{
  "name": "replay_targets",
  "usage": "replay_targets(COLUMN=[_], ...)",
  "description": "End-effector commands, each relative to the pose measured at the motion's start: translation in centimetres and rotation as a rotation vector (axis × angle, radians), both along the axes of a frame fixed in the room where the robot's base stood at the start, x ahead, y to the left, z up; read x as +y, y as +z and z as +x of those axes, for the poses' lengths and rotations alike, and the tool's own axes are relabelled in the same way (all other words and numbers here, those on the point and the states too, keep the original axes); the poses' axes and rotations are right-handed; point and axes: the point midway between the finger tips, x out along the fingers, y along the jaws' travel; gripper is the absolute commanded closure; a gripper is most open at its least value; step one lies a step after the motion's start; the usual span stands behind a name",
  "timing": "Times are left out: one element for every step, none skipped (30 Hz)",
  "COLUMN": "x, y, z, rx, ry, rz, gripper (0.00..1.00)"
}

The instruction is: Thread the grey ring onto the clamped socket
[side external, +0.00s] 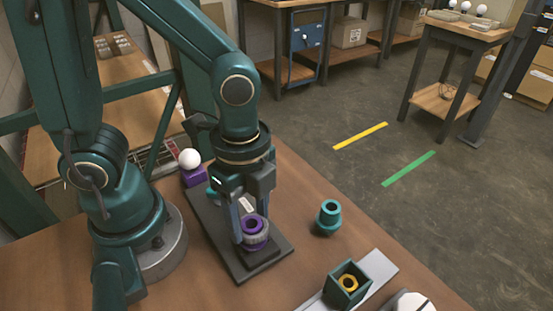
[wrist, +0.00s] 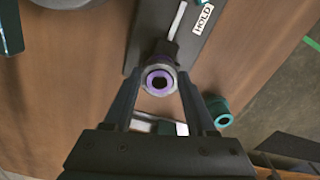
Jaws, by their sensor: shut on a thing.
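The purple socket (side external: 252,221) stands upright over the dark clamp plate (side external: 222,251); it also shows from above in the wrist view (wrist: 151,82). The grey ring (side external: 257,241) sits around the socket, below its purple top rim. It shows as a grey band around the purple in the wrist view (wrist: 160,95). My gripper (side external: 253,238) points down, its two fingers shut on the grey ring from either side. In the wrist view my gripper (wrist: 159,80) has one finger on each side of the ring. How far the threads engage is hidden.
A teal socket-like part (side external: 329,217) stands right of the plate. A white bulb (side external: 189,159) rests on a purple block behind.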

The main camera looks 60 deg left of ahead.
Motion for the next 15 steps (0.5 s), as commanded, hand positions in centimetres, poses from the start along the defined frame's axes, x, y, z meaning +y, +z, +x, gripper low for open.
replay_targets(x=[0.00, 0.00, 0.01, 0.01, 0.01, 0.02, 0.02, 0.02, 0.02, 0.02, 0.02, 0.02, 0.01, 0.01, 0.01], y=[-0.08, -0.11, -0.16, -0.20, -0.23, -0.28, -0.31, -0.34, -0.39, -0.42, -0.44, -0.47, -0.48, -0.49, -0.49], z=[-0.02, -0.02, -0.02, -0.03, -0.03, -0.05, -0.05, -0.05, -0.06, -0.06, -0.05, -0.05, -0.03, -0.03, -0.02], rx=[0.001, 0.001, 0.001, 0.001, 0.001, 0.002, 0.002, 0.002, 0.002, 0.002, 0.001, 0.001, 0.001, 0.001, 0.001], ry=[0.000, 0.000, 0.000, 0.000, 0.000, 0.000, 0.000, 0.000, 0.000, 0.000, 0.000, 0.000, 0.000, 0.000, 0.000], rz=[0.001, 0.001, 0.001, 0.001, 0.001, 0.000, 0.000, 0.000, 0.000, 0.000, 0.001, 0.001, 0.001, 0.000, 0.000], gripper=[0.94, 0.94, 0.94, 0.94, 0.94, 0.94, 0.94, 0.94, 0.94, 0.94, 0.94, 0.94, 0.94, 0.94, 0.94])
